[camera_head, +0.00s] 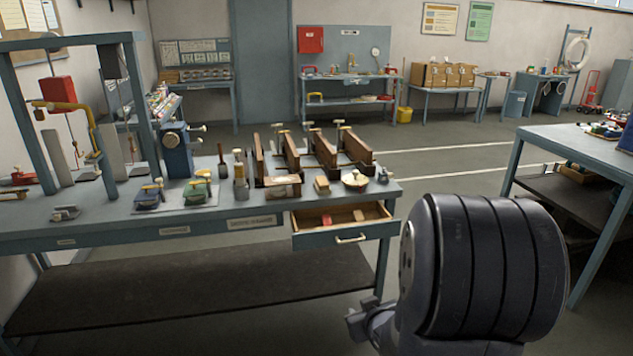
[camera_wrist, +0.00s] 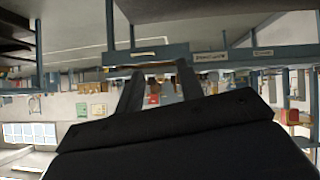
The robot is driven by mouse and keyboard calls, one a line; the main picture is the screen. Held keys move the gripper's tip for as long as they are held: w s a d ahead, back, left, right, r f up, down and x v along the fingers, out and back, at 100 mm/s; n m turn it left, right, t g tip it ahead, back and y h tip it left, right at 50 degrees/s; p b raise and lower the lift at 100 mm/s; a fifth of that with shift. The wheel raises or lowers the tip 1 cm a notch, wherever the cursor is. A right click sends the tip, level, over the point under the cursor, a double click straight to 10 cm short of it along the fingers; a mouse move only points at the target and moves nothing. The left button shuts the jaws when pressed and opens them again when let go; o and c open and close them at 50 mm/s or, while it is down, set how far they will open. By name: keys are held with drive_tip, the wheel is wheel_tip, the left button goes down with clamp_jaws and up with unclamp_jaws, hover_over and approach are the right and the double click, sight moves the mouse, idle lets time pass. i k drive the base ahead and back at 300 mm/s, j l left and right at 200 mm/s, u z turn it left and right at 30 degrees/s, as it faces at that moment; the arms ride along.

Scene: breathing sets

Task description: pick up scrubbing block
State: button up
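A small tan block (camera_head: 321,184), which may be the scrubbing block, sits on the workbench (camera_head: 230,205) left of a shallow pale bowl (camera_head: 355,180). Below it a drawer (camera_head: 345,236) stands pulled out, holding a reddish piece (camera_head: 327,217) and a tan piece (camera_head: 358,215); I cannot tell for sure which item is the scrubbing block. In the wrist view, which looks upside down, my gripper (camera_wrist: 159,72) has its two dark fingers apart with nothing seen between them. In the head view my arm is at the lower right, in front of the bench and apart from it.
Upright wooden boards (camera_head: 325,150) stand behind the tan block, and a labelled box (camera_head: 283,186) is left of it. A blue-grey press (camera_head: 176,150) and a frame stand farther left. Another table (camera_head: 570,143) is at the right. Open floor lies between the two tables.

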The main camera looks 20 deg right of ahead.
sight(322, 186)
drive_tip(key=i+j+z, duration=0.1)
drive_tip(key=i+z, duration=0.25)
drive_tip(key=i, duration=1.75)
